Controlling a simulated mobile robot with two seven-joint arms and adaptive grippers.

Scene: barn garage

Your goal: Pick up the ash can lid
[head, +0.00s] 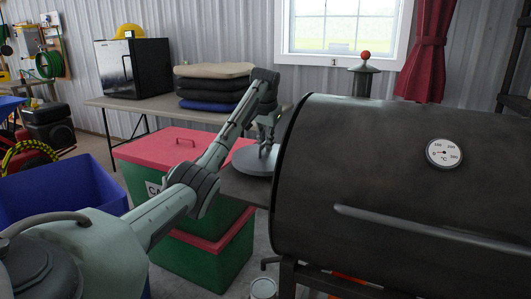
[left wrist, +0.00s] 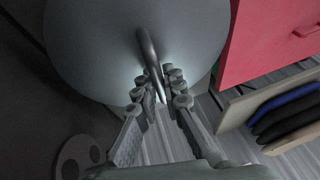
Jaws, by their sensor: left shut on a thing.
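The ash can lid (head: 254,161) is a round grey metal disc beside the left end of the black barrel grill. It lies about level over a dark side shelf; I cannot tell whether it touches the shelf. My left gripper (head: 267,139) points down at its middle from above. In the left wrist view the lid (left wrist: 85,50) fills the upper part, and its bar handle (left wrist: 148,55) runs between the fingers. My left gripper (left wrist: 162,88) is shut on the handle. The ash can is not clearly seen. My right gripper is not in view.
The black grill (head: 390,200) stands close on the right. A green bin with a red lid (head: 150,150) is left of the lid. A table (head: 125,105) with folded cushions (head: 213,85) stands behind. A blue bin (head: 65,190) is at left, and a small can (head: 263,289) below.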

